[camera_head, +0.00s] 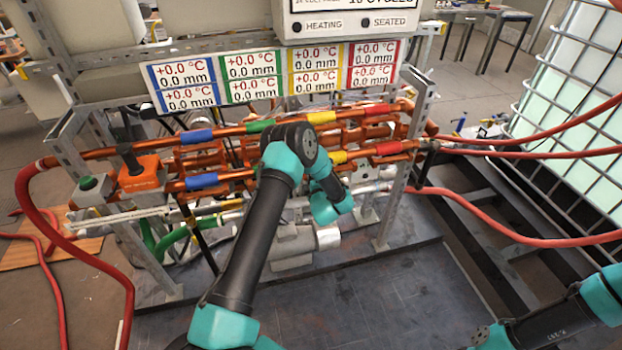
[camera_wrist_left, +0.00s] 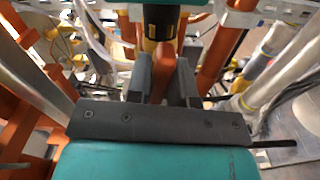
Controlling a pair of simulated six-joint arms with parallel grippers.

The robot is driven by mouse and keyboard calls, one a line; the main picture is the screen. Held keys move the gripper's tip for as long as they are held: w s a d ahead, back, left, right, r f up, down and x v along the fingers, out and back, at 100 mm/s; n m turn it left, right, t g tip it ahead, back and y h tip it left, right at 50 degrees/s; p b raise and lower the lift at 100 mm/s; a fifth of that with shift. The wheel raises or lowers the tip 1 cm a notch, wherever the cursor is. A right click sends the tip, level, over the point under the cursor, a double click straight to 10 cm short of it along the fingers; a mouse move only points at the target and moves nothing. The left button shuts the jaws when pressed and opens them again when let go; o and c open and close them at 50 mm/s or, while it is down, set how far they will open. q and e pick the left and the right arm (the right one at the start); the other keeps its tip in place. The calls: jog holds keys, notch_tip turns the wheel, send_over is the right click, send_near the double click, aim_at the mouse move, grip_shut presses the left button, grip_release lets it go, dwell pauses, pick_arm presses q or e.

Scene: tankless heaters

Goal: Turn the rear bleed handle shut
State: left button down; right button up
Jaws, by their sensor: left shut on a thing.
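My left gripper (camera_wrist_left: 163,76) is shut in the left wrist view, with its two dark fingers on either side of an orange-brown handle (camera_wrist_left: 164,64). The handle looks like a bleed handle, but I cannot tell from these frames whether it is the rear one. A black-and-yellow part (camera_wrist_left: 160,22) is just beyond it. In the head view my left arm reaches up to the copper pipes, and its wrist hides the fingers and the handle. Only part of my right arm shows at the lower right corner; its gripper is out of the picture.
Copper pipes with blue (camera_head: 196,136), green, yellow and red (camera_head: 376,109) bands run across a metal frame (camera_head: 415,120). Readout panels (camera_head: 270,77) hang above. Red hoses (camera_head: 520,235) leave both sides. A caged white tank (camera_head: 575,90) stands right. The front floor plate (camera_head: 350,300) is clear.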

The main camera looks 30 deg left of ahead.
pick_arm(q)
jog(key=m, duration=0.7)
jog(key=shift+m, duration=0.4)
jog(key=m, duration=0.4)
jog(key=shift+m, duration=2.1)
jog(key=c, duration=1.1)
grip_release()
